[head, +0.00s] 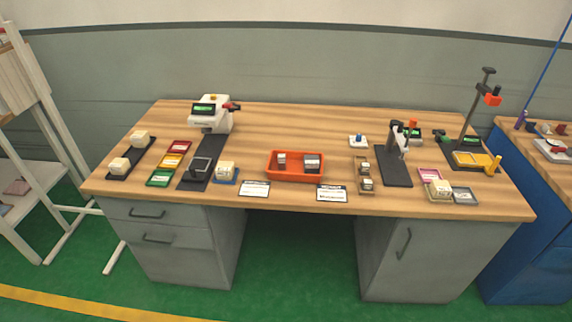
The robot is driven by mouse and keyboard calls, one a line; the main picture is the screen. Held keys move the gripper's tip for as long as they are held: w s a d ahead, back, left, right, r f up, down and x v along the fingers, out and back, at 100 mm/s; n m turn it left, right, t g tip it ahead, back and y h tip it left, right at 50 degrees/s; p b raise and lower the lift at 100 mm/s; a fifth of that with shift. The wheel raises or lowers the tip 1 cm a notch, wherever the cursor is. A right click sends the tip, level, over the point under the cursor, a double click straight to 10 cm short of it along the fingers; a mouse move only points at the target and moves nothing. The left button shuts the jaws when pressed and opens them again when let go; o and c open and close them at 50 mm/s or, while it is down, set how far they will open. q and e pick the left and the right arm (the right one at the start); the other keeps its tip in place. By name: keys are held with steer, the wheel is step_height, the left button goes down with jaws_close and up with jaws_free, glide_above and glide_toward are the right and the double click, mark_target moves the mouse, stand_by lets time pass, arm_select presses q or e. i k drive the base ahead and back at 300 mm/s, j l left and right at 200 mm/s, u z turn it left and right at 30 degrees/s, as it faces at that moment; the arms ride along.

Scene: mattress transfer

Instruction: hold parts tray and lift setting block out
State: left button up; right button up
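An orange parts tray (296,177) sits on the wooden workbench, near the middle of its front half. Inside it are a small whitish-grey block (281,159) at the left and a wider grey block (312,164) at the right. Both stand apart from each other. They are too small to tell for certain which is the setting block. Neither of my grippers is in view, and nothing touches the tray.
The workbench (270,118) has free room behind the tray. Two label cards (332,194) lie in front. A pale block (225,172) on a blue pad is left; small blocks on a wooden holder (361,180) and a black-based stand (394,165) are right.

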mark_target(281, 156)
steer(key=i+j, duration=0.1)
steer(key=j, duration=0.15)
steer(key=i+j, duration=0.1)
steer(key=j, duration=0.15)
steer(key=i+j+z, duration=0.2)
steer(key=j, duration=0.25)
steer(key=j+z, duration=0.25)
steer(key=j, duration=0.25)
steer(key=i+j+z, duration=0.2)
steer(key=j, duration=0.3)
steer(key=k, duration=0.1)
